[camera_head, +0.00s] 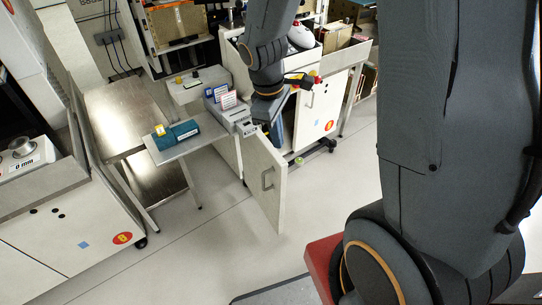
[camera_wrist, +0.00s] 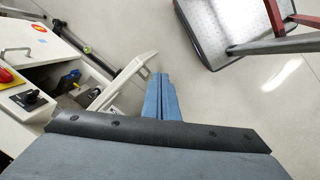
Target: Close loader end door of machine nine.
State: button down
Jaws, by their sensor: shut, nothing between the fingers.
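An off-white cabinet door (camera_head: 263,185) with a grey bar handle (camera_head: 267,179) stands open, swung out from a white machine cabinet (camera_head: 313,115). In the wrist view the open door (camera_wrist: 122,80) is seen from above, beside the cabinet (camera_wrist: 38,50) and its dark opening. My gripper (camera_head: 276,132) is behind the door's top edge in the head view, partly hidden by my wrist. In the wrist view my gripper's blue fingers (camera_wrist: 161,76) are together and empty, just right of the door. I cannot tell whether they touch it. No machine number is readable.
A small table (camera_head: 182,148) with a teal box (camera_head: 176,134) stands left of the door. Floor right of the door is clear.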

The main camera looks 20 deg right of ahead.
jog(key=w+a+f+n+h+p, duration=0.1)
jog(key=w+a+f+n, duration=0.1)
jog(key=w+f+n, duration=0.75)
send_near(268, 157)
jog(key=shift+n+t, duration=0.3)
jog(key=shift+n, duration=0.15)
jog(key=s+f, duration=0.4)
jog(key=f, duration=0.1)
jog(key=shift+s+d, duration=0.15)
jog(key=shift+d, duration=0.25)
jog(key=shift+d+p, duration=0.1)
jog(key=shift+p, duration=0.2)
